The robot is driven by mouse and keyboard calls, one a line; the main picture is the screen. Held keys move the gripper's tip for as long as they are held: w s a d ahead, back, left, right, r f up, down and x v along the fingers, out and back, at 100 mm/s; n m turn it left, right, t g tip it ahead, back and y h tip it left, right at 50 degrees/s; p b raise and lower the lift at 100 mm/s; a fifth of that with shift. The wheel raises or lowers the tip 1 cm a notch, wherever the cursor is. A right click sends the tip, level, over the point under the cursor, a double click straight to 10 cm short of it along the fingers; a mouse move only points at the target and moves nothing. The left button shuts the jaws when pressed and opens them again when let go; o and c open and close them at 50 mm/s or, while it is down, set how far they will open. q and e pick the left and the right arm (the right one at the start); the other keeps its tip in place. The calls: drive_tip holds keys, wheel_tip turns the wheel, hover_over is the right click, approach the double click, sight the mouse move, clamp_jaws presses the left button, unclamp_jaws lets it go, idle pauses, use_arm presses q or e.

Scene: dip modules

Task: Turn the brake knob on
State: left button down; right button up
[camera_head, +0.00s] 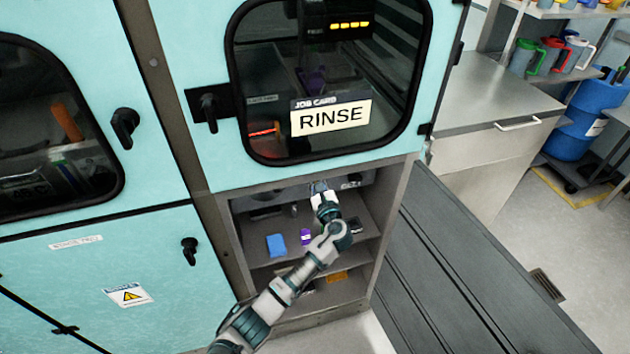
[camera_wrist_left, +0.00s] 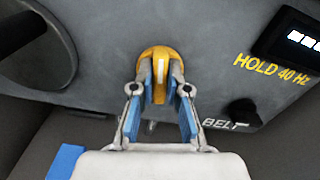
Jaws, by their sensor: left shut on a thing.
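A yellow knob (camera_wrist_left: 155,58) with a pale line on it sits on a dark grey panel (camera_wrist_left: 110,50) in the left wrist view. No label for the knob can be read. My left gripper (camera_wrist_left: 159,88) is shut on the yellow knob, with a blue-padded finger on each side of it. In the head view my left gripper (camera_head: 320,188) reaches into the open lower compartment, up at the panel under the rinse door. The knob is too small and hidden to make out there. My right gripper is not in view.
A small black knob (camera_wrist_left: 243,112) by the word BELT and a dark display (camera_wrist_left: 290,45) are on the panel's right. A large dark round part (camera_wrist_left: 35,45) is at left. Shelves below hold a blue item (camera_head: 276,245) and a purple one (camera_head: 305,237). A grey door (camera_head: 450,270) hangs open at right.

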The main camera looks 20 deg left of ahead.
use_arm(q)
drive_tip(key=shift+s+a+f+n+b, duration=0.1)
drive_tip(key=shift+f+n+b, duration=0.35)
drive_tip(key=shift+n, duration=2.2)
drive_tip(key=shift+s+d+f+n+b, duration=0.1)
drive_tip(key=shift+n+b, duration=0.6)
drive_tip(key=shift+n, duration=1.9)
drive_tip(key=shift+a+f+n+b, duration=0.15)
drive_tip(key=shift+n+b, duration=0.45)
drive_tip(key=shift+n, duration=2.05)
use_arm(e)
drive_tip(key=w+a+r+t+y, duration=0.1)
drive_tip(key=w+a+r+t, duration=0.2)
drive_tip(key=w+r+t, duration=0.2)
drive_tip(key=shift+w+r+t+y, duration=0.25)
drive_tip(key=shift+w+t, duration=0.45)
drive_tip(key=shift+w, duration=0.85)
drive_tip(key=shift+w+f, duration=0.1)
use_arm(q)
drive_tip(key=c, duration=1.2)
unclamp_jaws()
drive_tip(key=shift+o, duration=0.2)
drive_tip(key=shift+r, duration=0.15)
